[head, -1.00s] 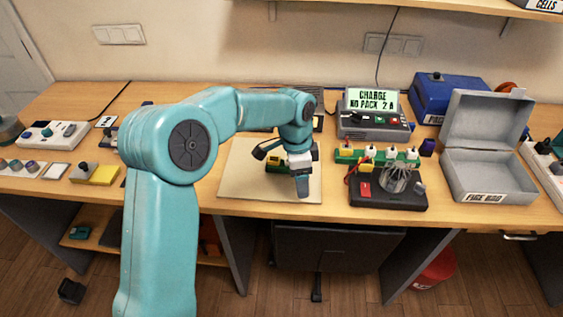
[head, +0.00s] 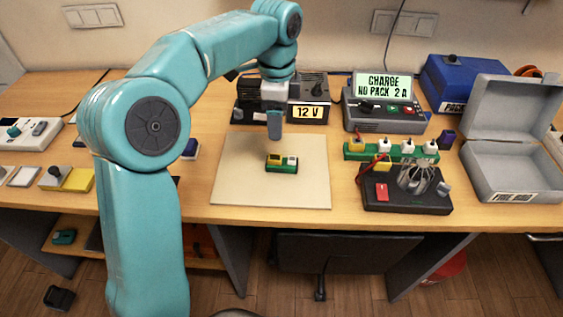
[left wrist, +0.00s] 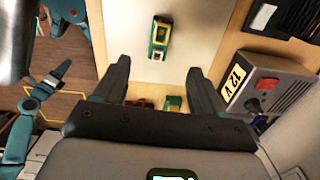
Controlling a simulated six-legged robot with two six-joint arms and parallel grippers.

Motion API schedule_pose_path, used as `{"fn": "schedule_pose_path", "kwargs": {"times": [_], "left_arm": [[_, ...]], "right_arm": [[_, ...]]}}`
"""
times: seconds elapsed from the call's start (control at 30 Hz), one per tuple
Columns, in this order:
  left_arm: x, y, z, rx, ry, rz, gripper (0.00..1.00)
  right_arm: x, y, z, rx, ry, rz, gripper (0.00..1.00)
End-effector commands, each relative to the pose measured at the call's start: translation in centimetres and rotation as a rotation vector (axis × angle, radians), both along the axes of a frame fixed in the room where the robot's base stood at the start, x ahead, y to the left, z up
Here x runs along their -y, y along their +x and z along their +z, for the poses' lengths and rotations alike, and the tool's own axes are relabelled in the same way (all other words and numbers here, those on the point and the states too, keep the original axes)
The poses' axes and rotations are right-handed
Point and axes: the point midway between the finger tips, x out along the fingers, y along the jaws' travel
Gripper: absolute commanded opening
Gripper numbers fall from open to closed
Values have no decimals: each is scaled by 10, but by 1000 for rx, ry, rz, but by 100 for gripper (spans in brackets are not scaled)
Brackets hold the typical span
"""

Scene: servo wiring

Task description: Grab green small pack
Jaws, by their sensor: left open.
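A small green pack (head: 282,168) with a yellow and a white block on top lies on the pale mat (head: 240,190). It also shows in the left wrist view (left wrist: 160,38), beyond my fingers. My left gripper (head: 274,125) hangs pointing down, above and behind the pack in the head view, apart from it. In the left wrist view its two fingers (left wrist: 160,92) are spread with nothing held between them. A teal limb at the left of the left wrist view appears to end in my right gripper (left wrist: 52,78); its jaw state is unclear.
A 12 V supply (head: 308,97) stands behind the mat. Right of the mat are a charger (head: 385,115), a green strip with several plugs (head: 390,150), a black device with a wire cage (head: 405,195) and an open grey box (head: 515,170). The mat around the pack is clear.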

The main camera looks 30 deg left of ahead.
Motion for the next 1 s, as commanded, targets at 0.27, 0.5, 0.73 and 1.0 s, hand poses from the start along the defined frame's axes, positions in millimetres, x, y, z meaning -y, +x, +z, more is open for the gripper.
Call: {"fn": "schedule_pose_path", "kwargs": {"times": [0.27,0.5,0.73,1.0], "left_arm": [[2,-3,-67,-4,0,0,70],[1,-1,-89,-2,0,-1,70],[0,1,-124,-5,-2,-2,70],[0,2,-139,0,-1,-1,70]], "right_arm": [[0,0,-11,0,0,1,75],[0,0,-12,0,0,1,75],[0,0,-12,0,0,1,75],[0,0,-12,0,0,1,75]]}}
